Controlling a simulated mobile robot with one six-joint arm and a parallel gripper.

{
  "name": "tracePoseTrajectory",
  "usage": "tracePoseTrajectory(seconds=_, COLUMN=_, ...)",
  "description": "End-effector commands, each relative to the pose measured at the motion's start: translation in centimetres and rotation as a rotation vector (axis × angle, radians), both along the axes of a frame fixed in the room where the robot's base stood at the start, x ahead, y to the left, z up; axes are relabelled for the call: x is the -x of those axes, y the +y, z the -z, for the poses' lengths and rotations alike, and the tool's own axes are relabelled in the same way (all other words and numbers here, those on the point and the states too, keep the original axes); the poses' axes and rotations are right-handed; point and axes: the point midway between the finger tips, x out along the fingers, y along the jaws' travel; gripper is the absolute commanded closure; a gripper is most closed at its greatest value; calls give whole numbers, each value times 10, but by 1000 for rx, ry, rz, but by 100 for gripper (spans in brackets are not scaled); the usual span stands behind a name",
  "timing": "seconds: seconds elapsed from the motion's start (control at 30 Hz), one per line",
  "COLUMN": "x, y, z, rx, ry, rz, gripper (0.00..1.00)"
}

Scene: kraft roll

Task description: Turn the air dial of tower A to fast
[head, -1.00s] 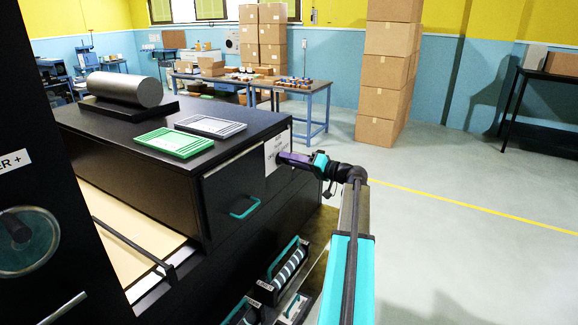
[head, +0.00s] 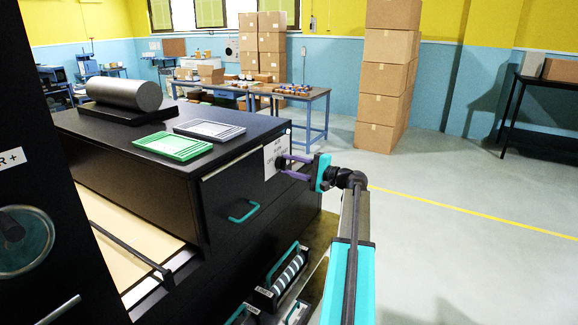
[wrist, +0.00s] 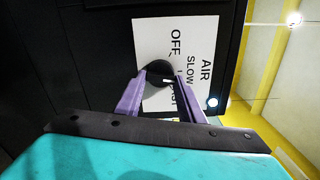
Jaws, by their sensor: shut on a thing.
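A black round air dial (wrist: 160,72) is on a white label plate (wrist: 160,38) in the wrist view. The plate is printed AIR, OFF, SLOW and a partly hidden word ending in AST. In the head view the plate (head: 275,158) is on the end of a black cabinet (head: 245,180). My gripper (wrist: 160,80), with purple fingers, is shut on the dial, one finger on each side. It also shows at the plate in the head view (head: 282,165). A small white mark shows at the dial's lower edge; its exact setting is unclear.
A teal drawer handle (head: 245,211) is left of the plate. Green (head: 188,145) and grey (head: 209,130) trays and a grey roll (head: 124,93) are on the cabinet top. Rollers with teal handles (head: 286,268) sit below. The floor at right is clear.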

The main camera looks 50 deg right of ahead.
Motion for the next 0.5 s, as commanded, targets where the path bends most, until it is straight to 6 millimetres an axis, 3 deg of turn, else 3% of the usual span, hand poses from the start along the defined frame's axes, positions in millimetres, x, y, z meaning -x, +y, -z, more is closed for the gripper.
tracePoseTrajectory(seconds=0.5, x=1, y=0, z=1, rx=-477, ry=120, rz=4, gripper=87)
